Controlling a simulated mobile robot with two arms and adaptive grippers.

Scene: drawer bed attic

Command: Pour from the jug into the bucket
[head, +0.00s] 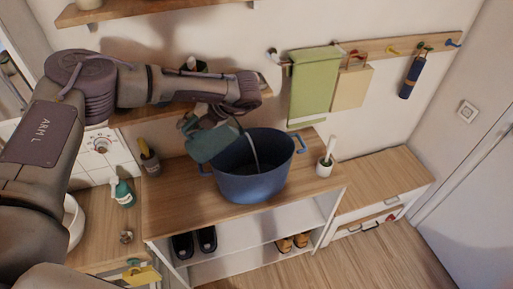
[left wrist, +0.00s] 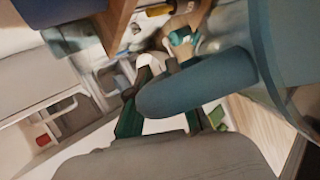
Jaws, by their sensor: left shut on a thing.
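The teal jug (head: 213,144) is tilted at the left rim of the blue bucket (head: 252,186), with its right end over the opening. My left gripper (head: 196,120) is shut on the jug and holds it up. In the left wrist view a rounded teal part of the jug (left wrist: 200,85) lies by the gripper's fingers. A thin pale curved line runs down into the bucket; I cannot tell whether it is a stream or a wire handle. The bucket stands upright on the wooden bench top (head: 170,205). The jug's contents are hidden. My right gripper is not in view.
A white pot with a brush (head: 325,165) stands right of the bucket, and a dark pot (head: 150,162) stands to the left. A wall shelf (head: 160,112) is behind my arm. A green towel (head: 312,82) hangs behind the bucket. Shoes (head: 195,242) sit below.

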